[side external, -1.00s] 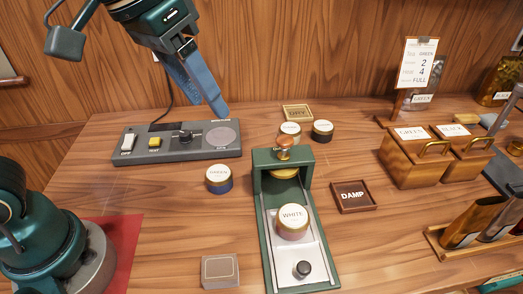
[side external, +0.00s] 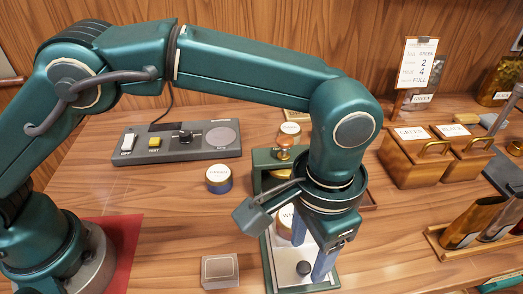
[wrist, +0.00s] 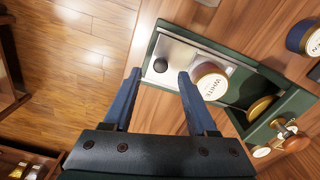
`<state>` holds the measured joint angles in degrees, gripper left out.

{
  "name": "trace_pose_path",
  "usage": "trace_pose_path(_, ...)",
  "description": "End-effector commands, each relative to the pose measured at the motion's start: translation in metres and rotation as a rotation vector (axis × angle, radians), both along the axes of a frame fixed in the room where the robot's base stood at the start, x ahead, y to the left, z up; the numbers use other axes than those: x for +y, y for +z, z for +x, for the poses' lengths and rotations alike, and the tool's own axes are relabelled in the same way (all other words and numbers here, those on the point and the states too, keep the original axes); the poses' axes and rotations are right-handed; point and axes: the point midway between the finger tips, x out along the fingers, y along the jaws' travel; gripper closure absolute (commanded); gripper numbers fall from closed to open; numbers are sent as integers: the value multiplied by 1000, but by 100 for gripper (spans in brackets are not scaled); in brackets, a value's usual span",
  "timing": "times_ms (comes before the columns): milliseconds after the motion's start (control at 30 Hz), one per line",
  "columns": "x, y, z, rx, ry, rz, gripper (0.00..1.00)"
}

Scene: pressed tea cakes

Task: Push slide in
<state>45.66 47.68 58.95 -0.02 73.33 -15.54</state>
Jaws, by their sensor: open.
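The green press (side external: 264,157) stands on the table, with its pale metal slide (side external: 283,266) pulled out toward the front. The slide has a black knob (side external: 304,268) at its front end. It also shows in the wrist view (wrist: 178,56). A tin labelled WHITE (wrist: 210,82) sits on the slide, between the knob and the round press plate (wrist: 259,107). My gripper (wrist: 160,74) is open with blue fingers apart, pointing down over the slide's front end. The knob (wrist: 160,65) appears between the fingertips; whether they touch it I cannot tell. My arm partly hides the press and tin in the side view.
A blue GREEN tin (side external: 219,179) stands left of the press. A small grey box (side external: 220,271) lies left of the slide's front. A control panel (side external: 178,143) is at the back left. Wooden boxes (side external: 410,158) and a rack (side external: 480,238) stand to the right.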

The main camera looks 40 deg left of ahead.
Motion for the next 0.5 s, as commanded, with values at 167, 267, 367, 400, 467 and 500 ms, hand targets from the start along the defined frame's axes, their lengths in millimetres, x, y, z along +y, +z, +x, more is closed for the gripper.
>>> trace_pose_path(167, 1, -23, 0, 3, 1, 2, 42)
trace_pose_path(267, 1, -29, 0, 1, 1, -1, 42)
trace_pose_path(367, 1, -32, 0, 0, 1, -1, 42)
trace_pose_path(400, 1, -32, 0, 0, 2, -1, 42)
trace_pose_path(467, 1, -32, 0, -1, 2, -2, 42)
trace_pose_path(500, 1, -32, 0, -1, 2, -2, 42)
